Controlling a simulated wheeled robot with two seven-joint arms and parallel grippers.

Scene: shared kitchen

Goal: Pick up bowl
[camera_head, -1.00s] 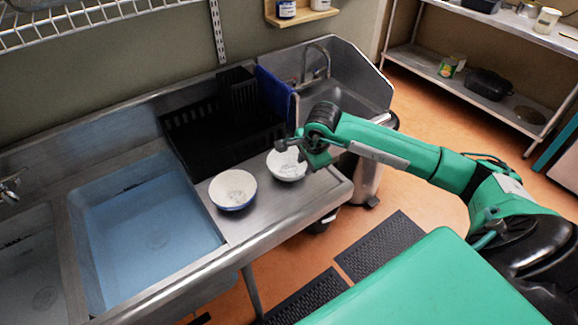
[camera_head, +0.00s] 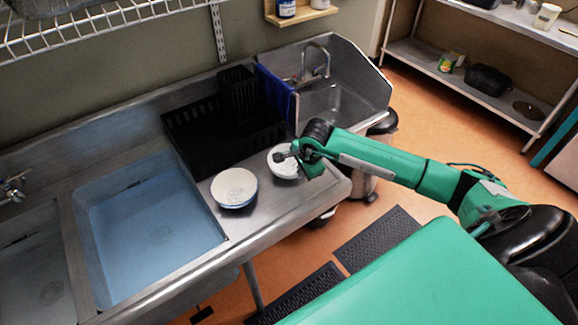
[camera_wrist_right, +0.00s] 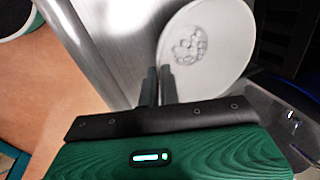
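Two white bowls are on the metal counter in the head view. The left bowl (camera_head: 234,187) stands beside the blue-tinted basin. The right bowl (camera_head: 279,169) is near the counter's right end, partly covered by my right gripper (camera_head: 287,157). In the right wrist view, the right bowl (camera_wrist_right: 215,45) shows a pale inside with a cluster of round marks. The fingers of my right gripper (camera_wrist_right: 158,85) are close together on either side of its near rim. Whether the bowl is off the counter cannot be told. My left gripper is not in view.
A black dish rack (camera_head: 215,135) with a blue board (camera_head: 276,98) stands behind the bowls. A deep basin (camera_head: 155,230) is to the left, a small sink (camera_head: 335,103) with a faucet to the right. A bin (camera_head: 372,180) stands past the counter's end.

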